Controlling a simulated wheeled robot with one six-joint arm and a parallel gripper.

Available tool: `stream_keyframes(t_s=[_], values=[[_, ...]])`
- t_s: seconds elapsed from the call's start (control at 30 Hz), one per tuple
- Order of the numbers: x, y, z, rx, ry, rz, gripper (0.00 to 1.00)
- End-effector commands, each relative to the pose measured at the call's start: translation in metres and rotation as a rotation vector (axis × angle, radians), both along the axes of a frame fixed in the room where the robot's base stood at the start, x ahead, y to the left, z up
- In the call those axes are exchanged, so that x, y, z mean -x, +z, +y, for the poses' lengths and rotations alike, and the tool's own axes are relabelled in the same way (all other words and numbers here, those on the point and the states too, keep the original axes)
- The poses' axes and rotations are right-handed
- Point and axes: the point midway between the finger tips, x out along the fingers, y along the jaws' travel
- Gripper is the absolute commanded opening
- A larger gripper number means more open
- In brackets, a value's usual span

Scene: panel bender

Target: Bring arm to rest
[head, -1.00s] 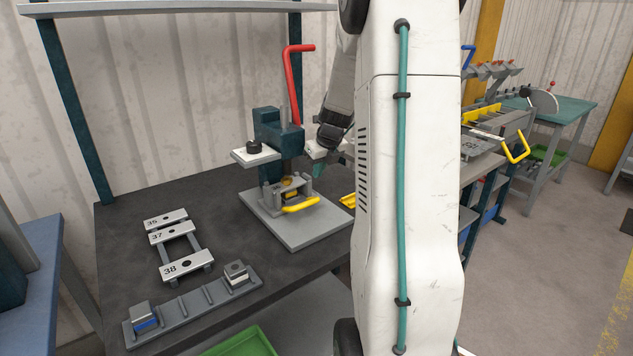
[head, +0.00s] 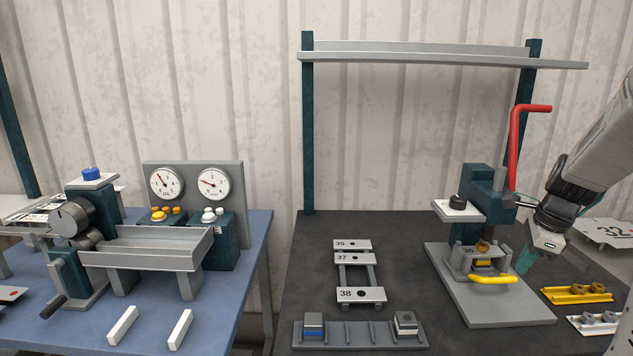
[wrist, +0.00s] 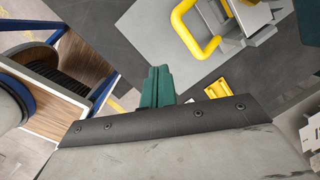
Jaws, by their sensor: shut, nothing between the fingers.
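My gripper (head: 525,262) is at the right of the head view, its teal fingers pointing down over the dark bench, just right of the press fixture. In the wrist view its teal fingers (wrist: 157,86) are together with nothing between them. The press (head: 478,205) with a red lever (head: 515,150) stands on a grey base plate (head: 510,310). A clamp with a yellow handle (head: 493,279) sits on that plate, and the yellow handle also shows in the wrist view (wrist: 190,45). My arm (head: 600,140) reaches in from the right edge.
A yellow part (head: 577,295) and a white part (head: 597,322) lie right of the plate. Numbered plates 35, 37 and 38 (head: 360,295) stand on a rack left of it, behind a grey slotted holder (head: 360,340). A blue table (head: 235,280) with rollers and gauges stands left.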

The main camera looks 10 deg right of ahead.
Motion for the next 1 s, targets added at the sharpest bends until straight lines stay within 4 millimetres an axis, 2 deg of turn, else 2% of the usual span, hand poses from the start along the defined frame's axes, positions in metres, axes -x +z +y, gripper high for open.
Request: stream_keyframes(t_s=[0.03, 0.17, 0.3, 0.4, 0.5, 0.6, 0.7, 0.83, 1.0], values=[[0.008, 0.008, 0.026, 0.019, 0.184, 0.009, 0.00], [0.034, 0.028, 0.094, 0.064, 0.702, 0.031, 0.00], [0.073, 0.046, 0.166, 0.110, 1.267, 0.038, 0.00], [0.104, 0.056, 0.208, 0.143, 1.609, 0.037, 0.00], [0.135, 0.061, 0.241, 0.185, 1.891, 0.035, 0.00], [0.161, 0.064, 0.266, 0.235, 2.079, 0.029, 0.00], [0.176, 0.068, 0.282, 0.297, 2.165, 0.012, 0.00], [0.182, 0.076, 0.297, 0.368, 2.228, -0.028, 0.00], [0.182, 0.078, 0.302, 0.382, 2.253, -0.040, 0.00]])
